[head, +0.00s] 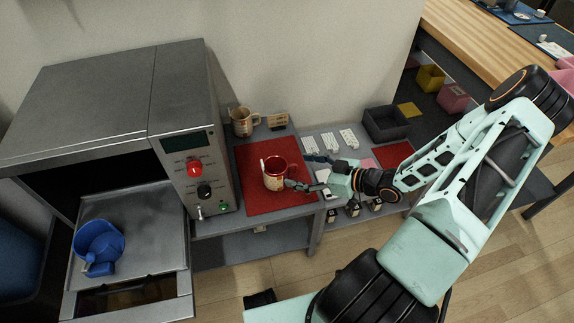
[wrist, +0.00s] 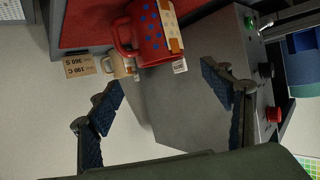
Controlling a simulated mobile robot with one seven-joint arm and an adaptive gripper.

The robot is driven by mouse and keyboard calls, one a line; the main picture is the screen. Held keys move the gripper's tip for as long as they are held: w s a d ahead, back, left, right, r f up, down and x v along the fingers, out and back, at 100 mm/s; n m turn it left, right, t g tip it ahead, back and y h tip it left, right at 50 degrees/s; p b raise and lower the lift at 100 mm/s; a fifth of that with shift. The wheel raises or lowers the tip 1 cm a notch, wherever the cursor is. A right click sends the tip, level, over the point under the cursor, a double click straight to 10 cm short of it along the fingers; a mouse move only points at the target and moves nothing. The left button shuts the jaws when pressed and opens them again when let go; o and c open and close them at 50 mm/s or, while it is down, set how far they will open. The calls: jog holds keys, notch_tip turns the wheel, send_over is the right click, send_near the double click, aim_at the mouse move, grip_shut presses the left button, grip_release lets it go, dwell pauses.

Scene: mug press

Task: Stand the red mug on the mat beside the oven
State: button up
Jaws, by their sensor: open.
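The red mug (head: 275,174) stands upright on the red mat (head: 260,205), to the right of the oven (head: 125,100). In the wrist view the mug (wrist: 150,32) shows blue dots and a cream patch, with its handle on the left. The mat (wrist: 85,22) shows behind it there. My gripper (head: 306,172) is just right of the mug in the head view, its fingers open. In the wrist view the fingers (wrist: 164,95) are spread wide with nothing between them, and the mug lies beyond their tips.
A blue mug (head: 98,243) is on the oven's pulled-out tray (head: 150,255). A beige mug (head: 242,122) and a small card (head: 277,120) stand behind the mat. A dark bin (head: 386,123) and white switch-like pieces (head: 328,141) are on the right-hand shelf.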

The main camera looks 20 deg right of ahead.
jog(key=v, duration=0.4)
dwell(0.4)
